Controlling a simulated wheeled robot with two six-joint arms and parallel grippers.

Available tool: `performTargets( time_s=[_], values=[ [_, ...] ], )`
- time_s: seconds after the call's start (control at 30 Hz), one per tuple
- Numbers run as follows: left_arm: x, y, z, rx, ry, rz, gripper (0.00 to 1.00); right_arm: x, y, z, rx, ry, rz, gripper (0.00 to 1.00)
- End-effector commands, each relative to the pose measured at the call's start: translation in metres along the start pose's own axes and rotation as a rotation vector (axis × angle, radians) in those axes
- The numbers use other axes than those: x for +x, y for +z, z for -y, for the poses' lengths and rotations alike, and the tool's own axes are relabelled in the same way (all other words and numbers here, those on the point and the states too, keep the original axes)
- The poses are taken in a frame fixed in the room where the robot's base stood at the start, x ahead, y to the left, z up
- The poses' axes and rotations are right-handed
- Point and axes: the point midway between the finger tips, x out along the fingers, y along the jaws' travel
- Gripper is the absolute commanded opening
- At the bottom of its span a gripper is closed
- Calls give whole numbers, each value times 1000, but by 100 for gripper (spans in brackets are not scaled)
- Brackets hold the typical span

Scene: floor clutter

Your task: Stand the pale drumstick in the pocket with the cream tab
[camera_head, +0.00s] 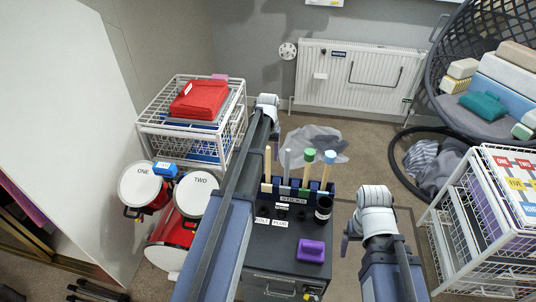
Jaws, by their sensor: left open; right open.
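A dark rack labelled STICKS (293,199) stands on a dark cabinet top in the middle. My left gripper (274,130) is beyond the rack, at the end of the long arm, open and partly hidden. My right gripper (347,236) is open, right of the cabinet. Both look empty.
A purple block (311,251) and a dark cup (323,208) sit on the cabinet top (275,255). Drums (143,187) and a wire rack (190,130) stand left. A white wire unit (468,220) and basket chair (490,95) stand right. Grey cloth (315,142) lies behind.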

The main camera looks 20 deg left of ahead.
Motion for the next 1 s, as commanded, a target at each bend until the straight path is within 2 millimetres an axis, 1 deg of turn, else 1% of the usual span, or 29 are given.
performTargets(
  time_s=[0.17,0.27,0.7,0.83,1.0],
  values=[
    [-7,0,0,0,0,0,59,-7,0,-1,0,0,0,89],
    [-15,0,0,0,0,0,59,-15,1,-1,0,0,0,89],
    [-71,0,0,0,0,0,59,-70,4,-7,0,0,0,89],
    [-78,0,0,0,0,0,59,-78,5,-7,0,0,0,89],
    [-78,0,0,0,0,0,59,-78,5,-7,0,0,0,89]
  ],
)
